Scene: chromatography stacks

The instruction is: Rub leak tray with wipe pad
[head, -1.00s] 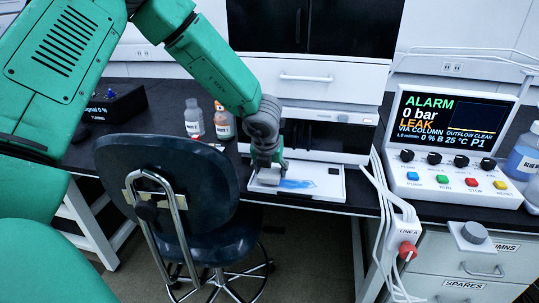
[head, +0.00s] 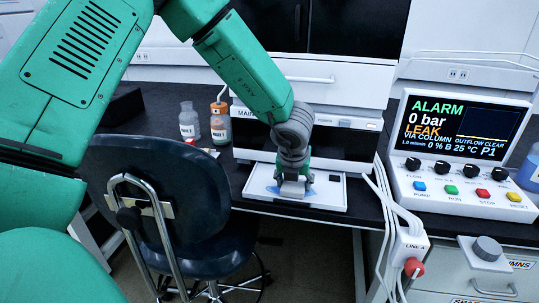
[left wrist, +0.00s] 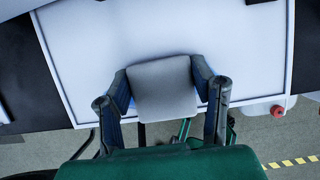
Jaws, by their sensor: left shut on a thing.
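The white leak tray (head: 330,192) lies at the bench's front edge, below the instrument stack. It fills much of the left wrist view (left wrist: 215,38). My left gripper (head: 293,185) is over the middle of the tray. It is shut on the pale grey wipe pad (left wrist: 163,90), which sits between its two fingers. The pad's lower edge (head: 292,190) is at the tray surface; whether it presses on it I cannot tell. Blue liquid (head: 272,189) shows on both sides of the pad. My right gripper is in neither view.
A dark chair (head: 165,195) stands in front of the bench, left of the tray. White cables and a LINE A box with a red knob (head: 413,267) hang right of it. Two bottles (head: 219,122) stand behind left. The control panel (head: 462,150) reads ALARM, LEAK.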

